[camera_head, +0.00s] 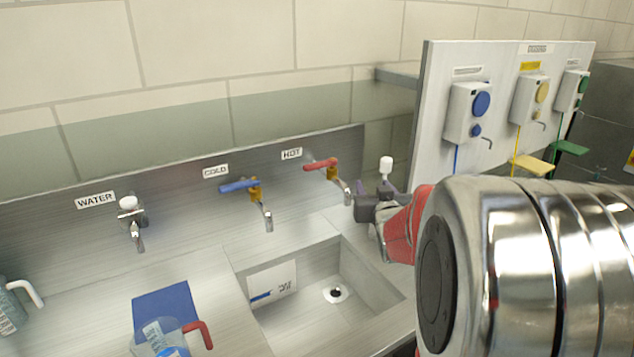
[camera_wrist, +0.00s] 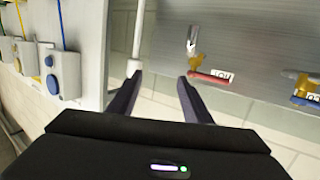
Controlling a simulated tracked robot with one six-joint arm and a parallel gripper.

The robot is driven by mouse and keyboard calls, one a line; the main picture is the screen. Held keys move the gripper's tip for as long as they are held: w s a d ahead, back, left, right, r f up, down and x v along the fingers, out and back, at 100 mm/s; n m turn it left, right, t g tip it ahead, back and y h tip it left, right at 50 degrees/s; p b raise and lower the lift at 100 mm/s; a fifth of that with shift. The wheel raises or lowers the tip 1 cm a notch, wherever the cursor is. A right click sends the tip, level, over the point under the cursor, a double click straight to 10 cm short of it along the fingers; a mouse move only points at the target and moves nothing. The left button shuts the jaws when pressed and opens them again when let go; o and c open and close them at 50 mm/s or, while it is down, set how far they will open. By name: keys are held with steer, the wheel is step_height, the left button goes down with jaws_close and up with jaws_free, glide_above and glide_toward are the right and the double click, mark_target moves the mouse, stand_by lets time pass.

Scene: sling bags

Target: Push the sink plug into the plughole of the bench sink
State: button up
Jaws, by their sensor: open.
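The bench sink (camera_head: 375,283) is in the lower middle of the head view. Its plughole (camera_head: 335,293) shows as a dark spot in a pale ring on the basin floor. An upright white stem with a wider top (camera_head: 386,166) stands beyond my gripper (camera_head: 372,207); I cannot tell whether it is the sink plug, and its foot is hidden. The stem also shows in the wrist view (camera_wrist: 135,66), its wide end by the left fingertip. My gripper (camera_wrist: 160,78) is open with nothing between the fingers. It is above the right back side of the sink.
A red HOT tap (camera_head: 325,166) and a blue COLD tap (camera_head: 243,187) overhang the sink's back. A WATER tap (camera_head: 133,222) is farther left. A jug with a red handle (camera_head: 165,338) stands front left. A dispenser board (camera_head: 435,115) stands behind right.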

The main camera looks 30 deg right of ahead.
steer(key=t+h, duration=0.1)
glide_toward(387, 168)
steer(key=w, duration=0.1)
steer(key=shift+w+d+f+m, duration=0.15)
steer(key=shift+d+f+m, duration=0.1)
steer(key=shift+d+m, duration=0.1)
steer(key=shift+x, duration=4.3)
steer(key=shift+r, duration=0.15)
steer(key=shift+x, duration=2.6)
steer(key=shift+r, duration=0.1)
steer(key=shift+c, duration=0.6)
jaws_close()
